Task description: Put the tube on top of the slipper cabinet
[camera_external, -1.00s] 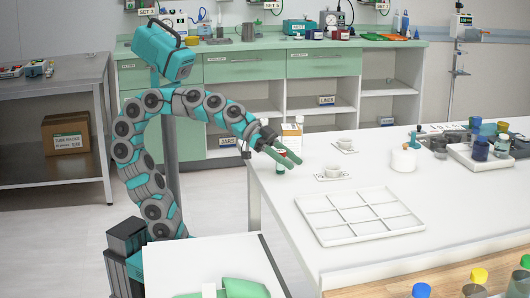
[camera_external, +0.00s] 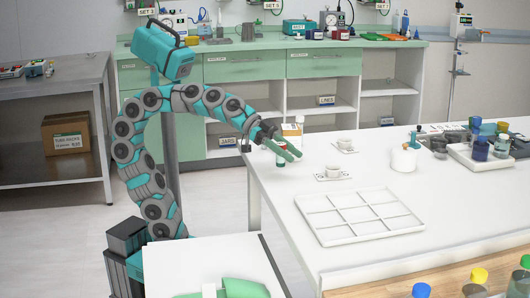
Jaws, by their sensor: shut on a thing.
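My gripper (camera_external: 291,152) is over the left end of the white table, its fingers pointing right and down. It is shut on a small tube-like item (camera_external: 281,157) with a white label and dark red and green parts. The fingers hide part of this item, and it hangs just above the tabletop, as far as I can tell. It may be the tube; its details are too small to be sure. No piece of furniture is readable as the slipper cabinet. A green cabinet row (camera_external: 231,69) with drawers and open shelves stands along the back wall.
A white box-like bottle (camera_external: 291,130) stands close behind my gripper. A divided white tray (camera_external: 318,228) lies in front. A metal shelf unit (camera_external: 55,87) with a cardboard box (camera_external: 67,134) stands at left.

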